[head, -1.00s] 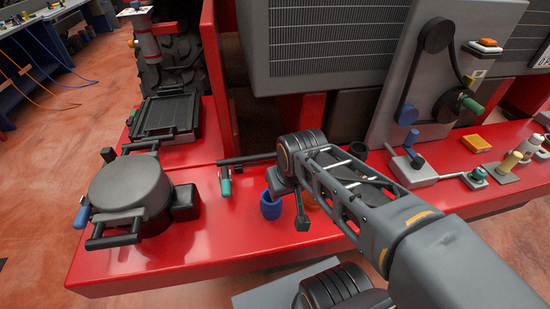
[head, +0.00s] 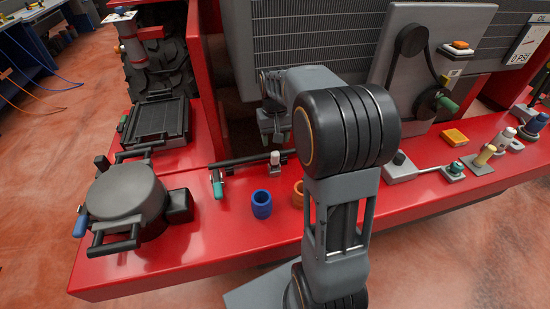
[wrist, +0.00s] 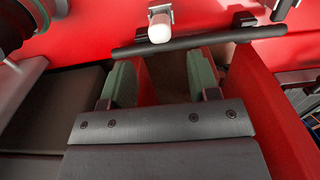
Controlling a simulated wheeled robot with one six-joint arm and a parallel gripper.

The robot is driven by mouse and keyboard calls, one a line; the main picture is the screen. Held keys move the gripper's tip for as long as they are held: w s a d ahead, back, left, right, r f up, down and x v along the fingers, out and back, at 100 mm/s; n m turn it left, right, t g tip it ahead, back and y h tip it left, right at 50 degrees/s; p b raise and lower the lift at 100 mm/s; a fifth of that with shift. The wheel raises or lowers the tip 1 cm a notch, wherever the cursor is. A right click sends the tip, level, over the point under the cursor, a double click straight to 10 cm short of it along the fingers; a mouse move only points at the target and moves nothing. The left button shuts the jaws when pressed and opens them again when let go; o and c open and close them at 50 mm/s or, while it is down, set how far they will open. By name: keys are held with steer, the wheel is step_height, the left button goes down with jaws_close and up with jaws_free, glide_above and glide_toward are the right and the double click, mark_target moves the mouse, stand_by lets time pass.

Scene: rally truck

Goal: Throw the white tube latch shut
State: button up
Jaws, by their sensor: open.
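The white tube latch (head: 275,158) stands at the right part of a black tube (head: 245,159) on the red bed. Its white end (wrist: 160,27) is at the top centre of the wrist view, by the black tube (wrist: 190,43). My gripper (head: 272,138) hangs just behind the tube, close to the white latch in the head view. In the wrist view my gripper (wrist: 162,80) has its two green-grey fingers apart with nothing between them. The white latch lies beyond the fingertips, apart from them.
A blue cup (head: 261,205) and an orange cup (head: 298,195) stand in front of the tube. A round grey lidded pot (head: 127,196) is at the left. A grey radiator panel (head: 315,45) rises behind. Open red bed lies at the front left.

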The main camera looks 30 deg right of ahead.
mark_target(275, 164)
step_height(275, 164, down, 10)
steer(key=shift+r, duration=0.15)
stand_by(0.3)
steer(key=shift+c, duration=0.4)
jaws_close()
